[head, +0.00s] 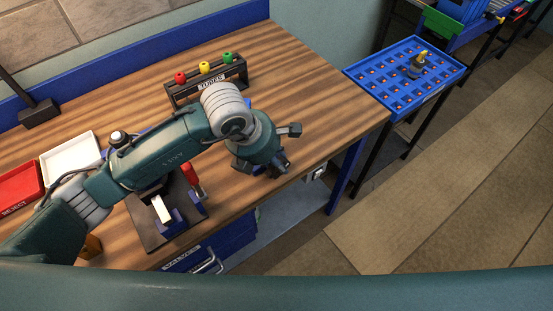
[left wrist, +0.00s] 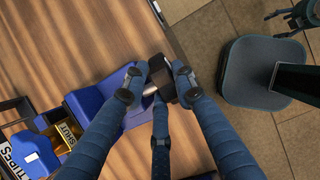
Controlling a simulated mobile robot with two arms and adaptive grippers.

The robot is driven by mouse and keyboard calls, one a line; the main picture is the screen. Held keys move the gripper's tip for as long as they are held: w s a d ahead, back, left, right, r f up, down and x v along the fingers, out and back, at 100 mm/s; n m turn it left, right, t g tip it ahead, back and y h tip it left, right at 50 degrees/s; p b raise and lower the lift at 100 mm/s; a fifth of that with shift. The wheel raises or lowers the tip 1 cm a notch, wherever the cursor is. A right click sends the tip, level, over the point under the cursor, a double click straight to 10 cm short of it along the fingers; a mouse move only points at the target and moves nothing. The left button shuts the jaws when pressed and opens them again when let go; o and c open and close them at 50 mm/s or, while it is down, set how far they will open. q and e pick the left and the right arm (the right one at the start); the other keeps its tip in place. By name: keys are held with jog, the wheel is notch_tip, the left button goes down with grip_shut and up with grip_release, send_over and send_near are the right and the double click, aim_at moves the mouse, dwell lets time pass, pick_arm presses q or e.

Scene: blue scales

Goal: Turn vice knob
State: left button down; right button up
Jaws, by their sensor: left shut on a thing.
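The blue vice (left wrist: 92,103) shows in the left wrist view near the bench edge, with a bright metal shaft (left wrist: 150,89) leading to its dark knob (left wrist: 161,76). My left gripper (left wrist: 160,88) has its fingers closed around the knob from both sides. In the head view my left gripper (head: 268,165) is over the front right part of the wooden bench, and it and my arm hide most of the vice and the knob.
The wooden bench (head: 322,88) is clear to the right. A rack (head: 210,84) with red, yellow and green tops stands at the back. White (head: 70,155) and red (head: 17,187) trays lie at the left. A blue slotted tray (head: 385,69) stands on a separate stand at the right.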

aim_at(266, 171)
pick_arm(q)
jog(key=shift+w+d+g+y, duration=0.1)
jog(key=shift+g+y, duration=0.3)
jog(key=shift+y, duration=0.1)
jog(key=c, duration=1.4)
grip_release()
jog(key=shift+r, duration=0.1)
jog(key=v, duration=1.2)
